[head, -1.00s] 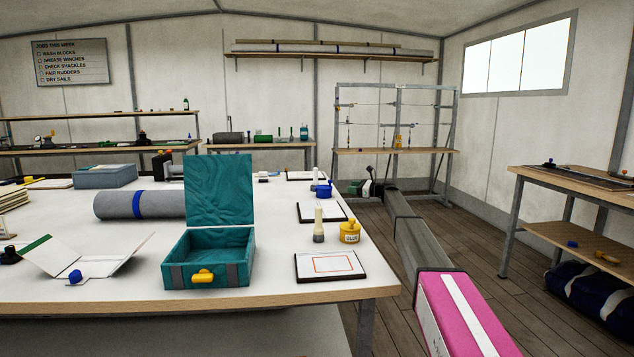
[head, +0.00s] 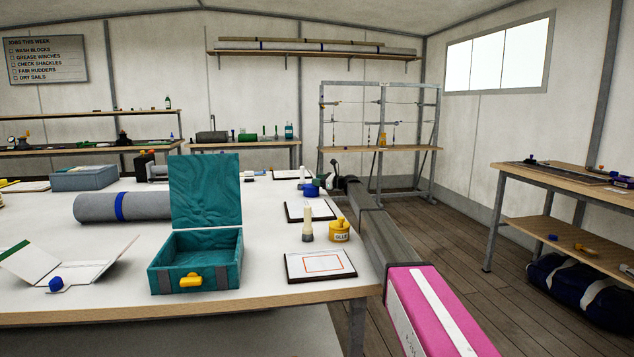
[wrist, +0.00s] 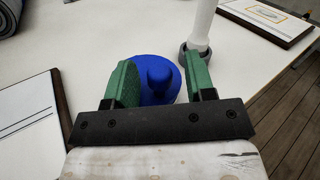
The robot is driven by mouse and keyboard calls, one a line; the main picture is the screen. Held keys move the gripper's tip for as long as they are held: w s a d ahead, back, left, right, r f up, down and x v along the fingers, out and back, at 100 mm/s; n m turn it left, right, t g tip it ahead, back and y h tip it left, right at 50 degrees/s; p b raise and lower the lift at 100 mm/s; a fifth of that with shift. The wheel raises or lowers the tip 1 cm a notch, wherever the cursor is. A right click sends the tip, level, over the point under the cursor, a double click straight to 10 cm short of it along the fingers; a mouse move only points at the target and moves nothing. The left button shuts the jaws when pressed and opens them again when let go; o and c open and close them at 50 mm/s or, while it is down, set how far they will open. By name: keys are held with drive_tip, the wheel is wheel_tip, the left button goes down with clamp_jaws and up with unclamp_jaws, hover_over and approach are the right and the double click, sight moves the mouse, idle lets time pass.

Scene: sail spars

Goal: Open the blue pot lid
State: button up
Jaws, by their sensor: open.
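The blue pot (head: 312,190) stands near the far right edge of the white table. In the wrist view its round blue lid (wrist: 152,92) with a raised knob (wrist: 159,76) shows from above, and the lid appears to be on the pot. My gripper (wrist: 158,66) is open, with a green finger to the left and right of the knob. In the head view my gripper (head: 330,180) is small and partly hidden by my arm, just right of the pot.
A pale upright post with a grey base (wrist: 197,50) stands close to the right finger. Framed boards (wrist: 25,125) lie left and right.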

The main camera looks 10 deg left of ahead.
drive_tip(key=shift+a, duration=0.35)
clamp_jaws()
